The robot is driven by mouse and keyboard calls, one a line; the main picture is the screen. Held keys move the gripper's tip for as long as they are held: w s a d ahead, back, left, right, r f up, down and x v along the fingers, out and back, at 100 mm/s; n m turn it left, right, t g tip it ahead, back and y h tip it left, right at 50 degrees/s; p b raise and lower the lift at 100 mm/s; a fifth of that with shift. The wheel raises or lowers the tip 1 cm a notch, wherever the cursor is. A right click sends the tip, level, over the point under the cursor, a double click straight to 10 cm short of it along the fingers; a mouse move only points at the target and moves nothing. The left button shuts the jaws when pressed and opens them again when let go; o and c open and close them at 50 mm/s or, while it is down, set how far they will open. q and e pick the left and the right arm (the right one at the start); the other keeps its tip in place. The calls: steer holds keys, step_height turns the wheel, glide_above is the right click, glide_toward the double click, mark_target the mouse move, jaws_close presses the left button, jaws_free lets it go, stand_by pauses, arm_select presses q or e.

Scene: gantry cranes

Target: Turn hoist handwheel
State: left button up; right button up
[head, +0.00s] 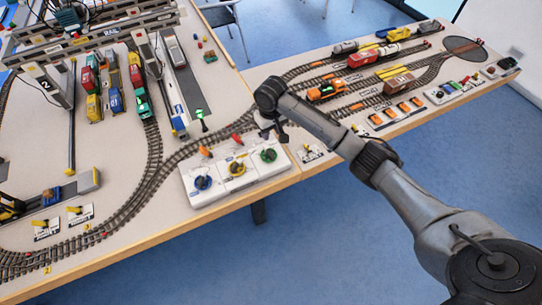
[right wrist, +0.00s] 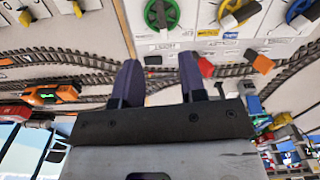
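A white control panel (head: 222,187) on the table's front edge carries a blue handwheel (head: 203,183), a yellow handwheel (head: 237,169) and a green handwheel (head: 268,155). I cannot read which one is labelled as the hoist. In the right wrist view the green handwheel (right wrist: 161,12) is nearest the fingers, with the yellow (right wrist: 238,14) and blue (right wrist: 301,12) ones to its right. My right gripper (right wrist: 160,72) is open and empty, apart from the wheels. In the head view it (head: 274,131) is over the panel's back right corner, partly hidden by my arm. My left gripper is out of view.
Orange and red levers (head: 205,151) stand along the panel's back edge. Model tracks run behind it, with an orange locomotive (head: 325,90) to the right. A gantry crane (head: 95,35) stands at the back left. The floor in front of the table is clear.

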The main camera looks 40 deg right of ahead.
mark_target(271, 154)
step_height(271, 154, down, 13)
steer(key=shift+f+b, duration=0.1)
steer(key=shift+b, duration=1.1)
jaws_close()
